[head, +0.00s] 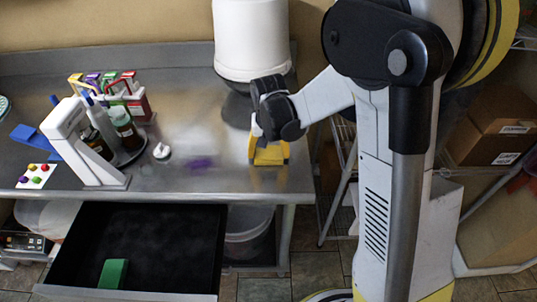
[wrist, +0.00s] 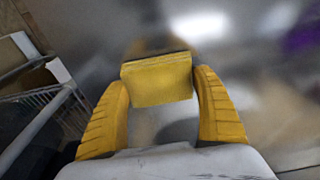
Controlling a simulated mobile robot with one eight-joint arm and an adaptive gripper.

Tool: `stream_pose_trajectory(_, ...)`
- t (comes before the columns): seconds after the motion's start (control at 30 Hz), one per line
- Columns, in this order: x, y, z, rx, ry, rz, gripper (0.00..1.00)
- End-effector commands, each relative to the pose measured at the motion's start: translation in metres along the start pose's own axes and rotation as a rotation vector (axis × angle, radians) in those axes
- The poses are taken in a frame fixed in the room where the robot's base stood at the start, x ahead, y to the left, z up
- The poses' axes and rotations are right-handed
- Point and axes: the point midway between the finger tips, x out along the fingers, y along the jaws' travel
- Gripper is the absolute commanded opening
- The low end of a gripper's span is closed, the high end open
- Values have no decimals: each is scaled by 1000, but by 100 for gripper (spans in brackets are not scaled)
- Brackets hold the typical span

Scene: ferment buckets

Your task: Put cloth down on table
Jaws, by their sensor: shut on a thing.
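A yellow folded cloth (wrist: 158,82) is between the two ridged yellow fingers of my gripper (wrist: 160,98) in the wrist view. The gripper is shut on it. In the head view, my gripper (head: 267,155) points down over the right end of the steel table (head: 225,182). There the cloth is hard to tell from the yellow fingers. I cannot tell whether the cloth touches the table top.
A purple smear (head: 201,163) marks the table left of my gripper. A white bucket (head: 251,40) stands behind it. Bottles (head: 126,130) and a white stand (head: 85,145) are at left. An open black drawer (head: 140,245) holds a green block (head: 113,273).

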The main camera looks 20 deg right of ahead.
Motion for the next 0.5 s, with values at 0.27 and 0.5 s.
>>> stream_pose_trajectory(0.27,3,0,1,0,0,0,87)
stream_pose_trajectory(0.5,2,0,0,0,0,0,100)
